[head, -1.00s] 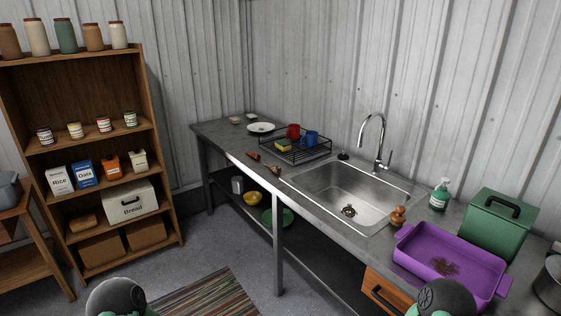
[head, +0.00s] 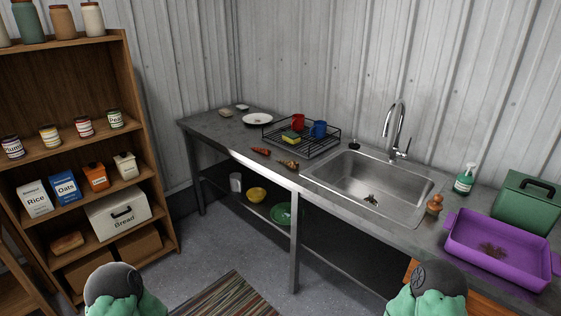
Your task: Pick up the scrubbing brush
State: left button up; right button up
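A small brown wooden object with a rounded knob top, which looks like the scrubbing brush (head: 435,204), stands upright on the grey counter (head: 340,205). It is at the right front corner of the steel sink (head: 345,189), left of the purple tray (head: 465,247). Its bristles cannot be made out. Neither of my grippers is in view; only rounded grey and green parts of my arms show at the bottom edge, well apart from the brush.
A green soap bottle (head: 464,182) and green lidded bin (head: 527,203) stand behind the tray. A faucet (head: 394,132) rises behind the sink. A dish rack (head: 318,146) is left of it. Shelves (head: 135,140) stand at left. The floor (head: 205,262) between is mostly clear.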

aim_at(434, 205)
jog(key=z, duration=1.7)
